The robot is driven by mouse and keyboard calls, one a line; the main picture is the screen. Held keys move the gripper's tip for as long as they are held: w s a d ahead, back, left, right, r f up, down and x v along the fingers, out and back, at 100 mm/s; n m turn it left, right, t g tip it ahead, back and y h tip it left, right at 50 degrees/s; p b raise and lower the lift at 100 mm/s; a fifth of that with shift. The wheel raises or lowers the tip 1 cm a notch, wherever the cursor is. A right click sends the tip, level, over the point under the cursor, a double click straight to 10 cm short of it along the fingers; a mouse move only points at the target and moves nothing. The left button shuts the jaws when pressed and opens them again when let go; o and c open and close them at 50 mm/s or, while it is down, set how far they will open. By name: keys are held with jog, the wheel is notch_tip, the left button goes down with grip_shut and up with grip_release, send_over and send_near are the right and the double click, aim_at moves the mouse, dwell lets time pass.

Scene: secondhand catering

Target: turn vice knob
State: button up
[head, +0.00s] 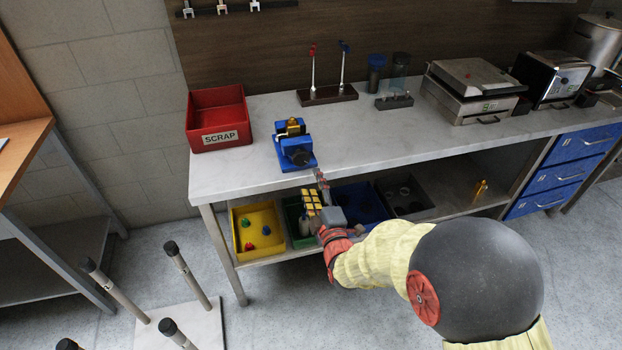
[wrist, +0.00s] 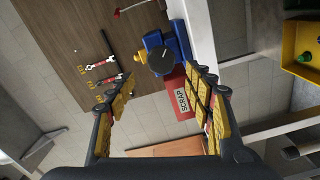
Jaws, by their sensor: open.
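The blue vice (head: 288,133) stands near the front edge of the grey bench, with a yellow-gold block in its top. Its dark round knob (head: 300,156) faces the front of the bench; in the wrist view the knob (wrist: 161,62) shows a pale line on its face and lies between the lines of my fingers, beyond the tips. My gripper (head: 316,188) is open and empty, in front of the bench edge and apart from the knob. In the wrist view its yellow-padded fingers (wrist: 157,92) are spread wide.
The red SCRAP bin (head: 218,118) stands left of the vice. Behind is a dark stand (head: 327,95) with two upright rods. Under the bench, a shelf holds a yellow bin (head: 258,229) and other bins.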

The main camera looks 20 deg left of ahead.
jog(key=v, duration=0.8)
jog(key=shift+o, duration=0.2)
